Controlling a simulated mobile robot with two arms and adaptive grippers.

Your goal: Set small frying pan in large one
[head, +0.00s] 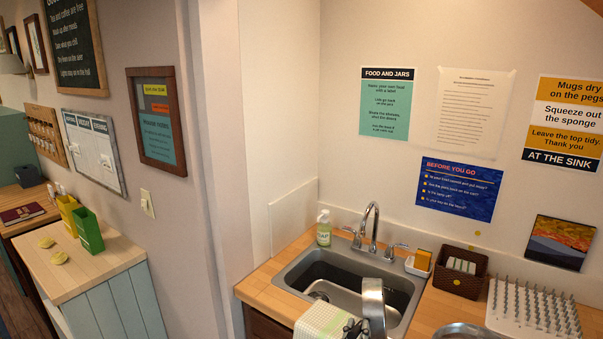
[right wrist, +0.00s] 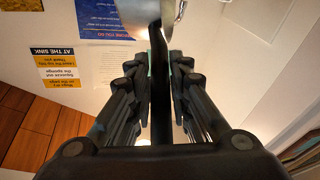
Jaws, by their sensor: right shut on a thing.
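My right gripper (head: 352,328) shows at the bottom of the head view, in front of the sink. It is shut on the dark handle of a small metal frying pan (head: 374,306). The pan is held up, steeply tilted, and covers part of the sink basin. In the right wrist view the handle (right wrist: 160,90) runs between the fingers of the right gripper (right wrist: 160,72), with the shiny pan beyond. A round metal rim, apparently the large frying pan (head: 465,329), shows on the counter at the bottom right, mostly cut off. My left gripper is not in view.
The sink (head: 335,271) has a tall faucet (head: 371,222). A soap bottle (head: 324,228), a sponge holder (head: 418,264), a brown basket (head: 460,272) and a white peg rack (head: 535,308) stand around it. A checked towel (head: 319,322) hangs over the front edge.

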